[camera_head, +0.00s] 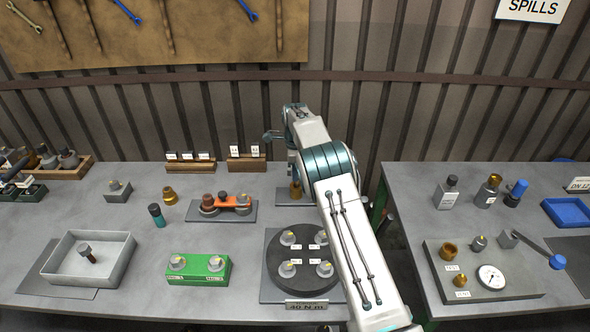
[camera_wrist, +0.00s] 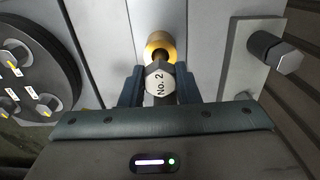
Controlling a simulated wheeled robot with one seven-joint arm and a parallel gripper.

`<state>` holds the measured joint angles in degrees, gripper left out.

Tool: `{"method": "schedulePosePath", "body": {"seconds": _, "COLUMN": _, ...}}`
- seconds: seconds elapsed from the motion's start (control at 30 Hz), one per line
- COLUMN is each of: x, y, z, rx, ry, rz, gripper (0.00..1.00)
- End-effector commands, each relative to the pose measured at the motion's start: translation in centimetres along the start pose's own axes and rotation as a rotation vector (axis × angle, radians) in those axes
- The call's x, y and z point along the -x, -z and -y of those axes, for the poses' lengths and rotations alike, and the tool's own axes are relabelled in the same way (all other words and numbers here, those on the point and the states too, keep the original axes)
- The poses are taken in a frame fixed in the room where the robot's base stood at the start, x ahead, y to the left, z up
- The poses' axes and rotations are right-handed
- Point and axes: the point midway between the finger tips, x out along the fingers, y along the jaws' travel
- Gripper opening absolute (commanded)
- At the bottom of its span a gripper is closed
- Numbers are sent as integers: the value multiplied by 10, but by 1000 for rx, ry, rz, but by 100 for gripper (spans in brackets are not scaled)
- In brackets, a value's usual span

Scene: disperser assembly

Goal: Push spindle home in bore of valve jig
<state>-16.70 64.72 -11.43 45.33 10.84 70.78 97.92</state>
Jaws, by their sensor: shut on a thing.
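My gripper (camera_wrist: 160,88) is shut on the spindle (camera_wrist: 160,78), seen in the wrist view with a pale hexagonal head marked "No. 2". Just past the head is a brass collar (camera_wrist: 160,48) with a dark centre, in line with the spindle. The head hides the spindle's lower part, so I cannot tell how deep it sits in the bore. In the head view the brass collar (camera_head: 296,192) stands on a grey plate (camera_head: 285,200), apparently the valve jig, at the back of the left bench. My arm hides most of it and the gripper there.
A dark round plate (camera_head: 274,260) with several knobs lies in front of the jig. An orange-linked fixture (camera_head: 236,203) stands to its left. In the wrist view a dark cylinder with a hexagonal end (camera_wrist: 272,50) stands at the right. A gap separates the right bench (camera_head: 410,190).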

Motion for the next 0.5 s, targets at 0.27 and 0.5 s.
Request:
{"method": "schedulePosePath", "body": {"seconds": 0.27, "x": -7, "y": 0, "z": 0, "rx": 0, "ry": 1, "rz": 0, "gripper": 0}}
{"method": "schedulePosePath", "body": {"seconds": 0.5, "x": -13, "y": 0, "z": 0, "rx": 0, "ry": 1, "rz": 0, "gripper": 0}}
